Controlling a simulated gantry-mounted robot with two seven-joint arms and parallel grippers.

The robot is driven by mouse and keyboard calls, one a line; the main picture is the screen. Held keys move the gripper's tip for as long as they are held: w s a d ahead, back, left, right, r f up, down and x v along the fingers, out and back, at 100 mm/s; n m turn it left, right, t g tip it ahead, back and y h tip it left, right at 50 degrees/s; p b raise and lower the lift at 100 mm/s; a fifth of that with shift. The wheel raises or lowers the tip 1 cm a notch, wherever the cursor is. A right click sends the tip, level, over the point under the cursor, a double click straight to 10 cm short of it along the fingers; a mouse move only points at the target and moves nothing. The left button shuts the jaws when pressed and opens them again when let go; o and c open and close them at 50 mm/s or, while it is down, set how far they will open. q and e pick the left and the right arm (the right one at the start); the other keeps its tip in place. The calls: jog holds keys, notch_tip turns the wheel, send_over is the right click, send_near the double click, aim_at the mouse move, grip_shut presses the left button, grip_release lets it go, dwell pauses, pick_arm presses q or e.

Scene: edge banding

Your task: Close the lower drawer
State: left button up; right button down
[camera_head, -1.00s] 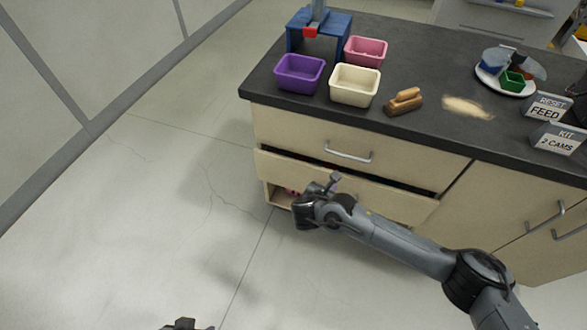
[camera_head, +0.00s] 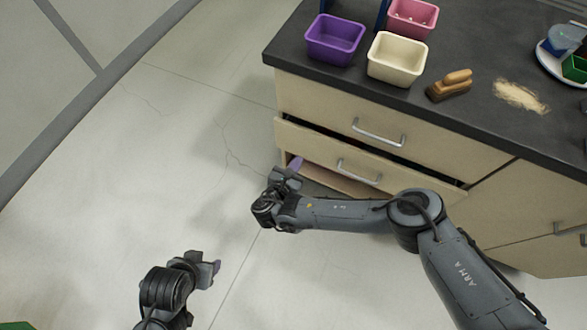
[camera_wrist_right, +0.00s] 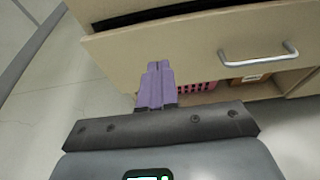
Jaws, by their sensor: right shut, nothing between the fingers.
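The lower drawer (camera_head: 315,145) is pulled out of the cabinet, with a dark gap above its front panel. Its metal handle (camera_head: 358,172) shows to the right of my right gripper (camera_head: 295,166). In the right wrist view, the drawer front (camera_wrist_right: 190,45) spans the top, with its handle (camera_wrist_right: 258,55) at right. The purple fingers of my right gripper (camera_wrist_right: 155,72) are shut and empty, overlapping the lower left part of the front panel; contact cannot be told. My left gripper (camera_head: 211,268) is low in the head view, over the floor, away from the drawer; its finger opening is unclear.
The upper drawer (camera_head: 330,105) looks closed. Below the lower drawer, an open space holds a pink basket (camera_wrist_right: 196,88) and a brown labelled box (camera_wrist_right: 248,79). Purple (camera_head: 335,40) and cream bins (camera_head: 397,58) and a brush (camera_head: 450,86) sit on the dark countertop.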

aim_at(312, 137)
jog(key=b+x, duration=0.1)
jog(key=x, duration=0.1)
jog(key=b+x, duration=0.1)
jog(key=x, duration=0.2)
jog(key=b+x, duration=0.2)
jog(key=x, duration=0.1)
jog(key=shift+w+r, duration=0.25)
jog(key=shift+w+d+r, duration=0.15)
jog(key=shift+w+d, duration=0.2)
jog(key=shift+w, duration=0.2)
